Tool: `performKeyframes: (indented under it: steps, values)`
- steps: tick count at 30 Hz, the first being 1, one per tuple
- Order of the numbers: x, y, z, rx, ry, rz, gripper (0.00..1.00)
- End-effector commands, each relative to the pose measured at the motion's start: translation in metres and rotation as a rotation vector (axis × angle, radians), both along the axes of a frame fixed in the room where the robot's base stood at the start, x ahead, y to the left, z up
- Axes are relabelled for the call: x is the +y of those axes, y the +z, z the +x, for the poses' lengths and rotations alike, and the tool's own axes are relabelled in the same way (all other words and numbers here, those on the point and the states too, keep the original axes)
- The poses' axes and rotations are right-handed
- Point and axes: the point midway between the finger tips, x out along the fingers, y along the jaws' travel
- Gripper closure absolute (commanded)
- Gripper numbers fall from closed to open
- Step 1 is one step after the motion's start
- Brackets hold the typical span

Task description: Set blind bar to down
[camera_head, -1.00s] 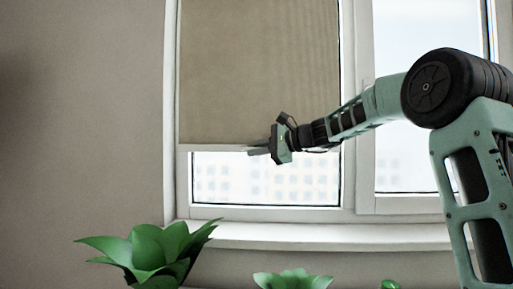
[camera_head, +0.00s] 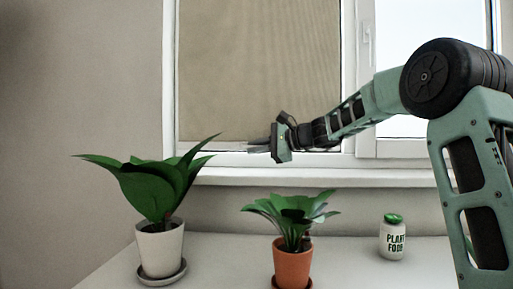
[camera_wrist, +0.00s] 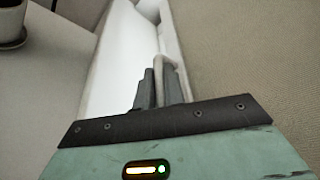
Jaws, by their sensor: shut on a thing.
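The tan blind (camera_head: 260,70) covers nearly the whole left window pane. Its pale blind bar (camera_head: 212,146) runs along the lower edge, close above the bottom window frame. My gripper (camera_head: 258,147) reaches in from the right and is shut on the bar near its middle. In the wrist view, the grey fingers (camera_wrist: 160,88) close around a thin pale part of the bar (camera_wrist: 162,62), and the blind's fabric (camera_wrist: 240,60) fills the right side. The fingers hide part of the bar in the head view.
A white window sill (camera_head: 300,176) lies below the frame. On the counter (camera_head: 215,268) stand a plant in a white pot (camera_head: 160,250), a plant in an orange pot (camera_head: 293,264) and a plant food jar (camera_head: 392,240). The right pane is uncovered.

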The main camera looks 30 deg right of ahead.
Motion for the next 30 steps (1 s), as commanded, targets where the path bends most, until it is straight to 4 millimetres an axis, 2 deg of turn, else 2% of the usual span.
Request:
performKeyframes:
  steps: [10,11,12,13,23,26,30]
  values:
    - [0.0,-0.001,0.0,0.001,0.001,0.0,1.0]
    - [0.0,-0.001,0.0,0.001,0.001,0.0,0.84]
    - [0.0,-0.001,0.0,0.001,0.001,0.0,0.73]
    - [0.0,-0.001,0.0,0.001,0.001,0.0,0.67]
    - [-0.002,0.0,-0.002,0.0,-0.001,0.0,0.67]
    - [-0.008,0.003,-0.009,0.0,-0.003,-0.001,0.67]
    - [-0.023,0.009,-0.029,0.0,-0.005,-0.001,0.67]
